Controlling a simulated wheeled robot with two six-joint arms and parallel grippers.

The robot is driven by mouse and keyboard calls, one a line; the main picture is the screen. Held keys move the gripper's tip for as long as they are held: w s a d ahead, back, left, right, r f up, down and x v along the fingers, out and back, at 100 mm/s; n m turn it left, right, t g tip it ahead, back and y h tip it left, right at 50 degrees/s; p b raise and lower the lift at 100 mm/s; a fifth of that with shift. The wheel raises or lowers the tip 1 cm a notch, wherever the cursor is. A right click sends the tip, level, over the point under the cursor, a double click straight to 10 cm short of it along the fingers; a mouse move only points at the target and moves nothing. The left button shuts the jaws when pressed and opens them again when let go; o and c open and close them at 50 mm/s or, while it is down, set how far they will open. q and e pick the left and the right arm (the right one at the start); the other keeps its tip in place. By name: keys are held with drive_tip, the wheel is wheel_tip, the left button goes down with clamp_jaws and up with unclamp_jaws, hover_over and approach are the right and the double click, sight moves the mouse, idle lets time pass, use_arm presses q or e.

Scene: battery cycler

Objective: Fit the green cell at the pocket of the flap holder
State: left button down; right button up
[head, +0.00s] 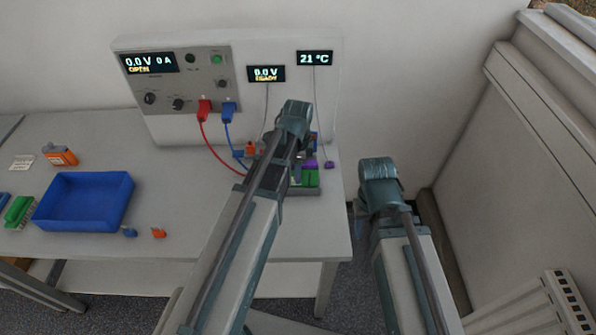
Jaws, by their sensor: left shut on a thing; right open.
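The flap holder (300,193) stands near the right edge of the table, its grey base partly behind my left arm. The green cell (307,178) shows as a green block over that base, beside my arm. Purple and dark parts show just above it. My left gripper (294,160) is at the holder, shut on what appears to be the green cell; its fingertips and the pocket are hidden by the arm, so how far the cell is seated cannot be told. My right gripper (380,180) is open and empty, off the table's right edge, fingers not clearly visible.
A blue tray (84,203) stands at left, with an orange block (61,156) and a green block (19,211) near it. Small blue and orange clips lie in front. Red (205,110) and blue (229,112) leads run from the cycler panel (172,90) towards the holder.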

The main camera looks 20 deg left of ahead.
use_arm(q)
drive_tip(key=shift+f+b, duration=1.1)
drive_tip(key=shift+f, duration=0.05)
idle(0.6)
drive_tip(key=shift+c, duration=2.4)
unclamp_jaws()
wheel_tip(320, 180, up, 14)
drive_tip(key=p, duration=1.4)
drive_tip(key=shift+f, duration=0.1)
